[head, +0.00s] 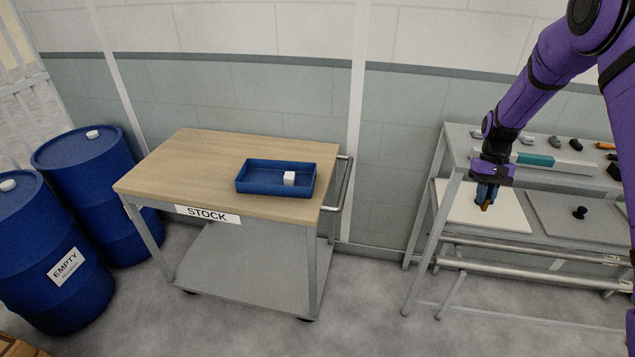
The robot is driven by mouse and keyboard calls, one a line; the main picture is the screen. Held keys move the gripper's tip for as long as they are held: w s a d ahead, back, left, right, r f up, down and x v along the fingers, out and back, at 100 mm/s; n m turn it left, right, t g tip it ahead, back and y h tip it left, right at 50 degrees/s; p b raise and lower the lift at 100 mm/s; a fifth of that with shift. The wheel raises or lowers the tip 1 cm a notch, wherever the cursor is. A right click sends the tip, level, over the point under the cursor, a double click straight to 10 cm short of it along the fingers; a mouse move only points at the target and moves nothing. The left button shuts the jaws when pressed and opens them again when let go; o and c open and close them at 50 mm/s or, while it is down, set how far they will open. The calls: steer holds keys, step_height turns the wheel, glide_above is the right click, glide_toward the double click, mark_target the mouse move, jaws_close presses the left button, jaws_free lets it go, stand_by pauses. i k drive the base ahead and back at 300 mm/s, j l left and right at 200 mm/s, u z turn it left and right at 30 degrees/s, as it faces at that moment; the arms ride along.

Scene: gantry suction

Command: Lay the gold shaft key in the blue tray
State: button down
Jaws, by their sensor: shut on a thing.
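The blue tray (262,188) lies on the wooden top of a cart labelled STOCK, near its right side. My gripper (487,197) is over the white panel of the grey bench at the right, well apart from the tray. It points down and is shut on a small gold-brown piece, which appears to be the gold shaft key (486,206). Only the lower end of this piece shows below the fingers; the rest is hidden.
The white block (289,178) takes up part of the tray; its left side is bare. The cart top (180,165) is clear left of the tray. A dark knob (579,212) sits on a grey panel. Several small parts line the bench's back shelf. Blue drums (85,170) stand far left.

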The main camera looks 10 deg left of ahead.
mark_target(266, 181)
steer(key=i+j+u, duration=0.1)
steer(key=u, duration=1.4)
steer(key=i+l+u, duration=0.1)
steer(key=i+l, duration=0.25)
steer(key=i, duration=0.25)
steer(key=i+l+u, duration=0.1)
steer(key=i+l, duration=0.3)
steer(key=i, duration=0.15)
